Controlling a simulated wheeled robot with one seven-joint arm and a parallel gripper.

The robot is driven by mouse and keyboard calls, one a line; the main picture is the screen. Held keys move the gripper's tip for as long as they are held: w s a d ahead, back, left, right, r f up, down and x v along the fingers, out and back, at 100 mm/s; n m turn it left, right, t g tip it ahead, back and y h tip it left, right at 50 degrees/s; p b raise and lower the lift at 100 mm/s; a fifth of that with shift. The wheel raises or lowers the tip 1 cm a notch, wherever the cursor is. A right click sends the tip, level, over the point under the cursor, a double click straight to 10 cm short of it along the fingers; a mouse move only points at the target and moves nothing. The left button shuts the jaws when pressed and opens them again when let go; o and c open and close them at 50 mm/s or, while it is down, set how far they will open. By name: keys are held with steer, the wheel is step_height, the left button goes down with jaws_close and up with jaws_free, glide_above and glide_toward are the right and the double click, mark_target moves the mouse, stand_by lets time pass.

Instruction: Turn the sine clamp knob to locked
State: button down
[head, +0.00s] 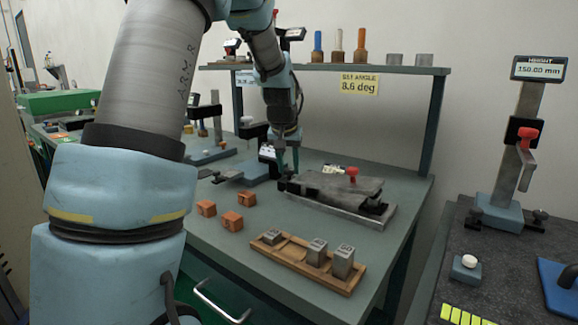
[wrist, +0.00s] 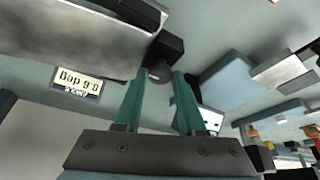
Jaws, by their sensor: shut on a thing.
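The sine plate (head: 335,187) is a grey metal plate, slightly tilted on its base, on the bench. A red knob (head: 352,172) stands on its top. My gripper (head: 285,173) points down at the plate's left end. In the wrist view its two teal fingers (wrist: 160,80) are shut on a dark knob (wrist: 160,64) beside a black block (wrist: 168,46) at the plate's end. I take this dark knob for the sine clamp knob; its lock marking cannot be read. The fingers hide part of it.
A wooden tray (head: 288,267) with metal blocks lies in front of the plate, and several orange blocks (head: 232,221) lie to its left. A shelf (head: 330,69) runs behind, with a sign (head: 359,84) reading 8.6 deg. A height gauge (head: 512,170) stands on the right table.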

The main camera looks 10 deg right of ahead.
steer(key=shift+m, duration=0.3)
steer(key=c, duration=0.5)
jaws_free()
steer(key=shift+s+d, duration=0.1)
steer(key=shift+d, duration=0.05)
